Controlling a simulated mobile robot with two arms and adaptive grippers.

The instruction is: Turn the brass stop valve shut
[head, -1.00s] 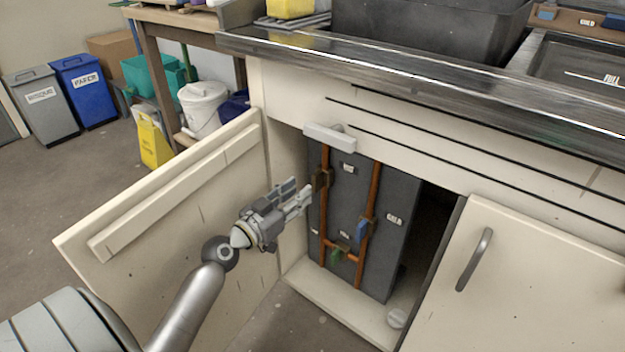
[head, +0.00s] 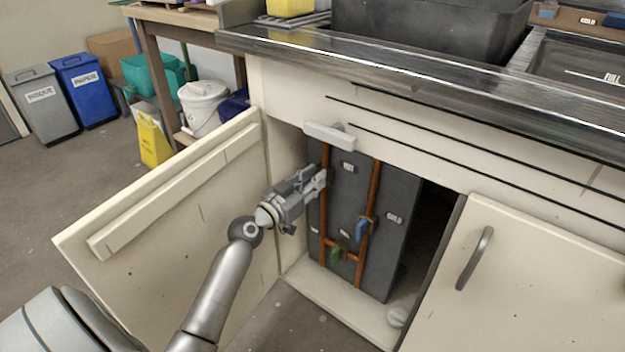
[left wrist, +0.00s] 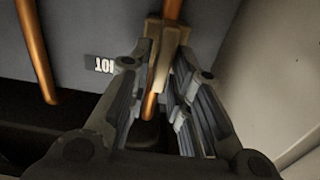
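The brass stop valve (left wrist: 172,36) sits on a copper pipe at the top middle of the left wrist view. Its flat tan lever (left wrist: 164,66) points toward me between the two fingers of my left gripper (left wrist: 161,88). The fingers are apart, one on each side of the lever; I cannot tell whether they touch it. In the head view my left gripper (head: 320,181) is at the upper part of the left copper pipe (head: 324,222) and hides most of the valve. My right gripper is not in view.
A blue handle (head: 361,230) is on the right pipe and a green handle (head: 336,255) is on the low cross pipe. The open cabinet door (head: 180,205) stands left of my arm. The label HOT (left wrist: 99,64) is beside the valve.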

